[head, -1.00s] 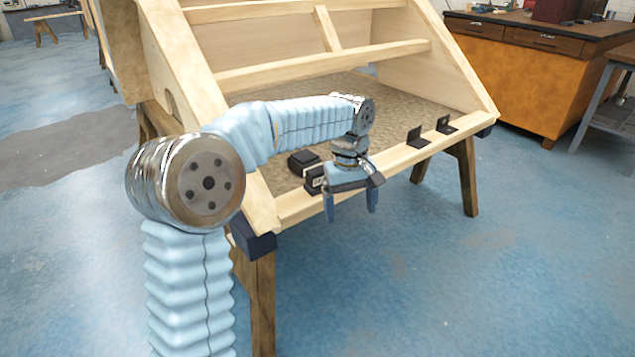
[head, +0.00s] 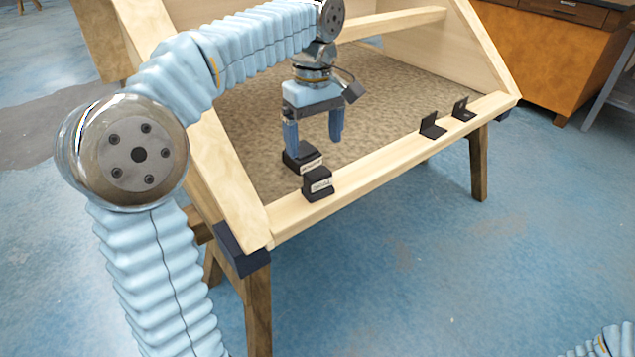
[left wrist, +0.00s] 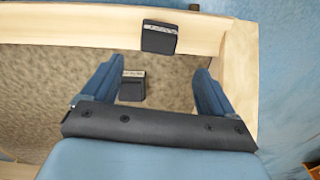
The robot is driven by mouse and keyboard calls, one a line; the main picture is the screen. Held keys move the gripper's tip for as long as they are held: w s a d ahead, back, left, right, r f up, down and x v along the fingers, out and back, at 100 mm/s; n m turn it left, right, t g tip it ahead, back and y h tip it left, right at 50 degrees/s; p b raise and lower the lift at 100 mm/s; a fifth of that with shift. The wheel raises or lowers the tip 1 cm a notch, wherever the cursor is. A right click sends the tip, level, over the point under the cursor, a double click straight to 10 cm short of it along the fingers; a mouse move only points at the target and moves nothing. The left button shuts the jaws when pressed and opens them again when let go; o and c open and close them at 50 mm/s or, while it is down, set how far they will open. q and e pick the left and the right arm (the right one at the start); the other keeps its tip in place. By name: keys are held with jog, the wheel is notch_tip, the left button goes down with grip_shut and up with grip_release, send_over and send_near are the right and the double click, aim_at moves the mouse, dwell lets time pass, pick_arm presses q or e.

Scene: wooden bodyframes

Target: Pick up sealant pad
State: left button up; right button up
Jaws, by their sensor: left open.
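My left gripper (head: 314,145) is open and empty, pointing down above the inner block. In the left wrist view that block lies between the fingers (left wrist: 159,68), nearer the left one.
The wooden frame's front beam (head: 385,151) and sloping left side board (head: 225,165) border the brown panel (head: 385,90). Two black brackets (head: 432,127) (head: 463,110) stand farther right on the beam. The panel right of the gripper is clear.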

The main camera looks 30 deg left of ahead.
aim_at(318, 172)
pick_arm(q)
notch_tip(318, 172, down, 4)
jog(key=shift+r, duration=0.1)
jog(key=f, duration=0.3)
jog(key=f+b, duration=0.1)
jog(key=f, duration=0.1)
jog(key=shift+d+f, duration=0.2)
jog(key=shift+d, duration=0.15)
jog(key=c, duration=1.1)
jog(key=shift+r, duration=0.2)
